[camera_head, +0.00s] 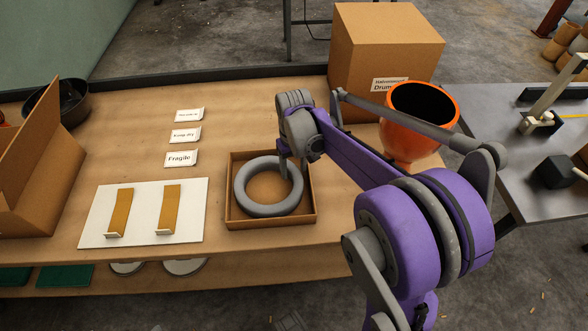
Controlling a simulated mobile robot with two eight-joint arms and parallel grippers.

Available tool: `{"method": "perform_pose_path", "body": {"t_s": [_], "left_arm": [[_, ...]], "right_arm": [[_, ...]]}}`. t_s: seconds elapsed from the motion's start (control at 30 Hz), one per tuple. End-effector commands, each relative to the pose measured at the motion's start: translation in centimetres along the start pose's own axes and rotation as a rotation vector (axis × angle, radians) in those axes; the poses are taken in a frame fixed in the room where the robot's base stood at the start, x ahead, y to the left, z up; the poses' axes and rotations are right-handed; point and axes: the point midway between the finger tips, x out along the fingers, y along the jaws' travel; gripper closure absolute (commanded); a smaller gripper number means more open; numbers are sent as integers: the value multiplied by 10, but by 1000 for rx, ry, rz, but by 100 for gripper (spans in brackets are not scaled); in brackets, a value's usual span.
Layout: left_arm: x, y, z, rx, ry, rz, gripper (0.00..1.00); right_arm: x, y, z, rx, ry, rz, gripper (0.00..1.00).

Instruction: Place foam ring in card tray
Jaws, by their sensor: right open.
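The grey foam ring (243,203) lies inside the brown card tray (228,215) on the wooden table. It looks flat in the tray, with the tray floor showing through its middle. My right gripper (287,172) is over the ring's upper right part, pointing down. Its fingers are small and partly hidden by the wrist, and I cannot tell whether they touch the ring. My right arm comes in from the lower right and covers part of the table. My left gripper is not in view.
A closed cardboard box (385,50) and an orange goblet drum (405,139) stand behind my right arm. Labels (181,158) lie left of the tray. A white board (145,198) with two tan strips lies nearer. An open carton (45,165) stands far left.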

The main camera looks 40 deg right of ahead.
Motion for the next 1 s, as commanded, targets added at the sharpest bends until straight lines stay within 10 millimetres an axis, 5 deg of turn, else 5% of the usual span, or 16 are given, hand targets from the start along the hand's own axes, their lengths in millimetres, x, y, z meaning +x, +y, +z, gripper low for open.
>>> {"method": "perform_pose_path", "body": {"t_s": [0.3,0.53,0.77,1.0], "left_arm": [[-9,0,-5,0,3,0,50],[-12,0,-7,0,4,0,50],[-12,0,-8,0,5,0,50],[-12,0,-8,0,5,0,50]], "right_arm": [[-70,0,0,0,0,0,39],[-102,0,0,0,0,0,39],[-105,-20,21,-22,46,6,39],[-73,-77,99,-100,229,7,39]]}}
